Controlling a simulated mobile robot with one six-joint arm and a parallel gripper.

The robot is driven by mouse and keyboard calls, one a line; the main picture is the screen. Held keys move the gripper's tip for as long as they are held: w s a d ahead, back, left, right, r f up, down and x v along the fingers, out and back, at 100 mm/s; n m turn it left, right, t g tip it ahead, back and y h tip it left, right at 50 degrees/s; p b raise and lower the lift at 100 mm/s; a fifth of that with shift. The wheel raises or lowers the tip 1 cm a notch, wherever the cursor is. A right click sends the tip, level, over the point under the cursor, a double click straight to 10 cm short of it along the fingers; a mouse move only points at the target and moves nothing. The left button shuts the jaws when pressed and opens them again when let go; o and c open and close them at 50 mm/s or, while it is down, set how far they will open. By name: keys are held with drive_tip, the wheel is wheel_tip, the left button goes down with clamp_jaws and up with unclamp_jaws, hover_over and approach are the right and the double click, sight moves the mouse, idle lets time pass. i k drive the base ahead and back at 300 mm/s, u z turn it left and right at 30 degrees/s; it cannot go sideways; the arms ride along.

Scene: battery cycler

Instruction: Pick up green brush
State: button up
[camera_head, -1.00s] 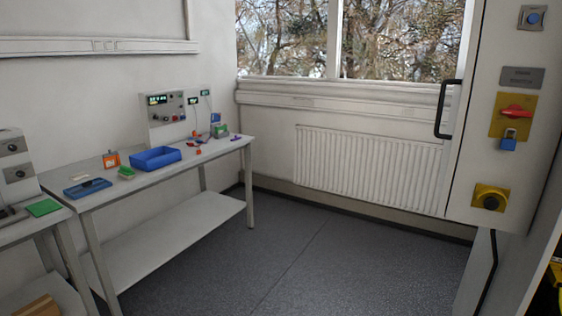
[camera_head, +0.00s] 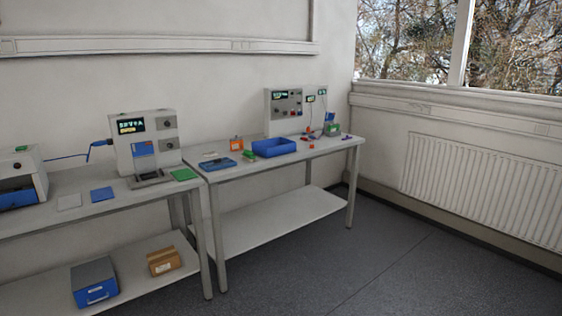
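A small green item with a pale lower part (camera_head: 249,156) lies on the right-hand table (camera_head: 300,160), just left of the blue tray (camera_head: 274,146). It may be the green brush, but it is too small to be sure. Other green things are a flat green pad (camera_head: 184,174) at the right end of the left-hand table and a green block (camera_head: 332,129) by the instrument. My gripper is not in view.
The left-hand table (camera_head: 125,204) holds a tester (camera_head: 150,140) and another device (camera_head: 22,180). Its lower shelf carries a blue box (camera_head: 95,282) and a cardboard box (camera_head: 164,260). The dark floor (camera_head: 370,275) is clear. A radiator (camera_head: 480,195) is at right.

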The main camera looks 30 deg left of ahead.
sight(248, 156)
drive_tip(key=z, duration=0.5)
drive_tip(key=k, duration=0.1)
drive_tip(key=u, duration=1.7)
